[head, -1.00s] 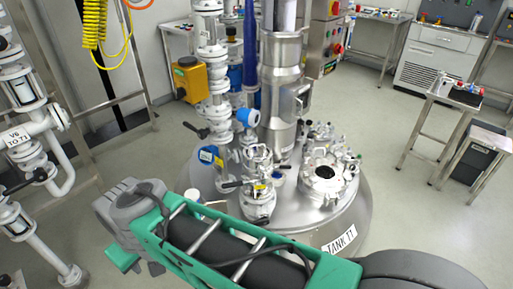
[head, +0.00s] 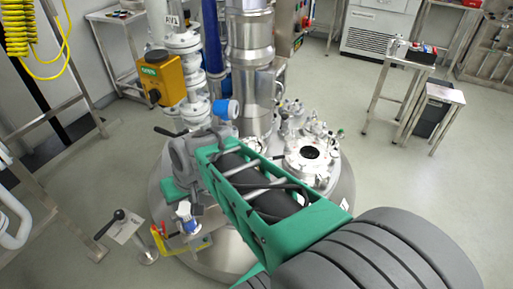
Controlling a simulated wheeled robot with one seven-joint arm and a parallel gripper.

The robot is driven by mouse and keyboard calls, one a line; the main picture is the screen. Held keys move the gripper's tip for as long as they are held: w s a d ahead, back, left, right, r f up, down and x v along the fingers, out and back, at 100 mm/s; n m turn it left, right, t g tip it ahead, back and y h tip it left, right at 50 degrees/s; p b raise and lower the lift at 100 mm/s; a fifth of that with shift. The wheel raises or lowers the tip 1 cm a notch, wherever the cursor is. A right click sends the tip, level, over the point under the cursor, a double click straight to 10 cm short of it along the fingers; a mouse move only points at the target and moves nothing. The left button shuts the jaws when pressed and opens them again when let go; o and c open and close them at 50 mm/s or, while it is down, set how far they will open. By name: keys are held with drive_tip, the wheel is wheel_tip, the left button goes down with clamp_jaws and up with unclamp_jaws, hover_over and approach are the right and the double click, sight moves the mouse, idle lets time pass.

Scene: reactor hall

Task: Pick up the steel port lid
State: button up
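The silver tank (head: 340,205) stands in the middle of the head view. On its top is a round flanged port (head: 309,155) with a dark round opening, ringed by bolts or clamps. I cannot make out a separate steel port lid. My green and grey arm reaches from the lower right across the tank's front and hides part of its top. The arm's grey end is at the tank's left side. My gripper's fingers cannot be made out, so I cannot tell their state or whether they hold anything.
A tall steel column (head: 250,75), white valve piping and a yellow actuator box (head: 161,77) rise behind the arm. A small bench (head: 408,58) with items stands at the upper right. A blue-and-white object (head: 187,216) shows below the arm's end.

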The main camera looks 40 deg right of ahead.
drive_tip(key=w+d+f+m+t+y+b, duration=0.25)
drive_tip(key=w+d+f+m, duration=0.25)
drive_tip(key=w+d+f, duration=0.3)
drive_tip(key=m+t+h+b, duration=0.3)
drive_tip(key=m+t+h, duration=0.3)
drive_tip(key=m+t, duration=0.5)
approach(251, 143)
drive_tip(key=a+r, duration=0.1)
drive_tip(key=a+r+m+g, duration=0.1)
drive_tip(key=r, duration=0.1)
drive_tip(key=s+a+r+m+g, duration=0.1)
drive_tip(key=r, duration=0.1)
drive_tip(key=shift+a+r, duration=0.1)
drive_tip(key=shift+w, duration=0.15)
drive_tip(key=x, duration=0.7)
drive_tip(key=shift+w+r, duration=0.15)
drive_tip(key=shift+r, duration=0.05)
clamp_jaws()
